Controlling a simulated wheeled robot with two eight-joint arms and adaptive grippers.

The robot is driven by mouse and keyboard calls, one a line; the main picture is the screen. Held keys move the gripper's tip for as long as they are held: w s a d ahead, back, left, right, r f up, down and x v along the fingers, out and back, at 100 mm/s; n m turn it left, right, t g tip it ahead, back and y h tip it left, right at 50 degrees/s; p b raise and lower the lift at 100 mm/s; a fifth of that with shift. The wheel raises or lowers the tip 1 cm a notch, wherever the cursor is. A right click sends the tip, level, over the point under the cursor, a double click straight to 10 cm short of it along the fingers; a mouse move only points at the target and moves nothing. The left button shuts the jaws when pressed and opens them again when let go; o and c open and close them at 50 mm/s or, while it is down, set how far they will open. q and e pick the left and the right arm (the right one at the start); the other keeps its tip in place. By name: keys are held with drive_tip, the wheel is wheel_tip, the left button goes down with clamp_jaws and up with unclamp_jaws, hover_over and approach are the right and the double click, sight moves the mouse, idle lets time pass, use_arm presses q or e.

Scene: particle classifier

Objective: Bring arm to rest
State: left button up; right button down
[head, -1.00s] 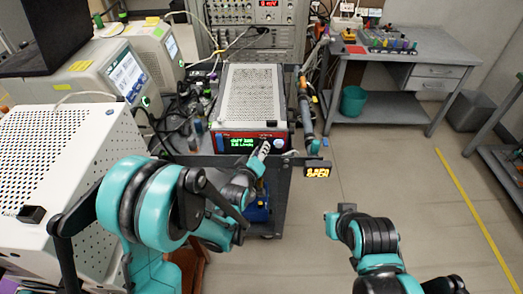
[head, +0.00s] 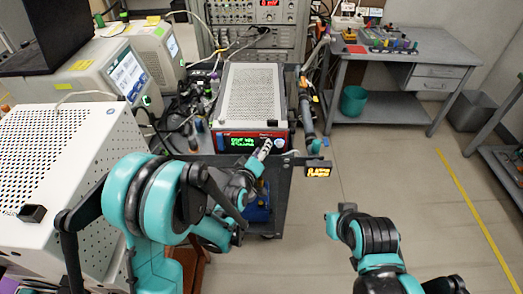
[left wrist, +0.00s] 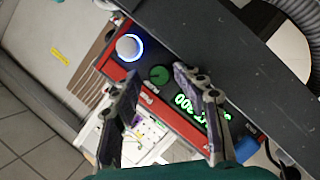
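My left arm comes in from the left in the head view. Its gripper (head: 264,150) is in front of the instrument's (head: 252,95) front panel, near its right end. In the left wrist view my left gripper (left wrist: 156,75) has its two fingers spread apart, with nothing held between them. A round white button with a lit blue ring (left wrist: 129,47) is beside the knob. My right arm (head: 370,240) is bent at the lower right; its gripper is not visible.
The instrument stands on a dark cart (head: 285,185). A small orange-lit sign (head: 318,172) is at the cart's right corner. A white perforated box (head: 50,145) stands at left, close to my left arm. A grey workbench (head: 410,50) stands at the back right. Open floor lies at right.

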idle(0.4)
use_arm(q)
wheel_tip(320, 180, up, 6)
drive_tip(key=p, duration=0.6)
drive_tip(key=shift+s+a+b, duration=0.25)
drive_tip(key=shift+a+b, duration=0.15)
drive_tip(key=shift+b, duration=0.05)
drive_tip(key=s+a+r+m+g+y, duration=0.1)
drive_tip(key=s+a+m+g, duration=0.1)
drive_tip(key=s+a, duration=0.3)
drive_tip(key=s+a+r+m+g+y, duration=0.1)
drive_tip(key=s+a, duration=0.5)
drive_tip(key=s, duration=0.7)
drive_tip(key=s+a+r+m+g+y, duration=0.1)
drive_tip(key=s+a+m+g, duration=0.3)
drive_tip(key=s, duration=0.5)
drive_tip(key=shift+a+r+y, duration=0.2)
drive_tip(key=shift+a+y, duration=0.45)
drive_tip(key=shift+y, duration=0.15)
drive_tip(key=shift+w, duration=0.1)
